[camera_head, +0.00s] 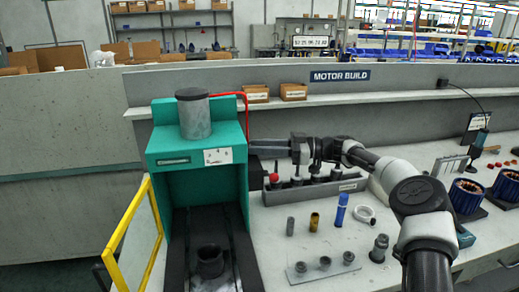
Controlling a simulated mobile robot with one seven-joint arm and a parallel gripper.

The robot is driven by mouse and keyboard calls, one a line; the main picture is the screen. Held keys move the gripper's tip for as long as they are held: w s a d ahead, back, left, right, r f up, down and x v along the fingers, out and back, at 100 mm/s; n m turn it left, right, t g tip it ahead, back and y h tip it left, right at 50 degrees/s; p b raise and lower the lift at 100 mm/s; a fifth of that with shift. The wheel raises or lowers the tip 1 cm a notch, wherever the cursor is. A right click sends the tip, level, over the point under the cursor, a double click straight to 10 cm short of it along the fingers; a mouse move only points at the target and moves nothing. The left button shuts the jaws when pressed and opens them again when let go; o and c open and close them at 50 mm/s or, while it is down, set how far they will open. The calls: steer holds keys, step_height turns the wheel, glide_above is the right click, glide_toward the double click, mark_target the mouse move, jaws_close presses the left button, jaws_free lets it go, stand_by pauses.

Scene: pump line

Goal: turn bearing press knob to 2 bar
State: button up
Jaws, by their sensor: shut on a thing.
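The bearing press (170,161) is a teal frame with a grey cylinder (194,115) on top, at centre left. A small white plate (218,156) with dark marks is on its front; the marks are too small to read. My arm reaches in from the right, and my gripper (257,147) is at the press's upper right side, beside the plate. It is shut on the press knob there. The knob itself is hidden by the fingers, and its setting cannot be read.
A yellow-framed guard (125,219) stands open at the press's left. A grey rack (322,188) with upright tools lies below my arm. Small cylinders, a blue tube (341,210) and a white ring (364,214) stand on the bench. Motor stators (467,195) sit at right.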

steer(key=m+t+b, duration=0.1)
steer(key=b, duration=0.1)
steer(key=m+t+b, duration=0.1)
steer(key=t+b, duration=0.1)
steer(key=b, duration=0.1)
steer(key=m+t+b, duration=0.1)
steer(key=b, duration=0.1)
steer(key=shift+s+f+t+h+b, duration=0.3)
steer(key=shift+s+t+b, duration=0.05)
steer(key=shift+s+t, duration=0.05)
steer(key=shift+s+a+r+m+t+h+b, duration=0.15)
steer(key=shift+r+m+t+h+b, duration=0.2)
steer(key=shift+m+t+b, duration=0.55)
steer(key=shift+r, duration=0.1)
steer(key=o, duration=1.1)
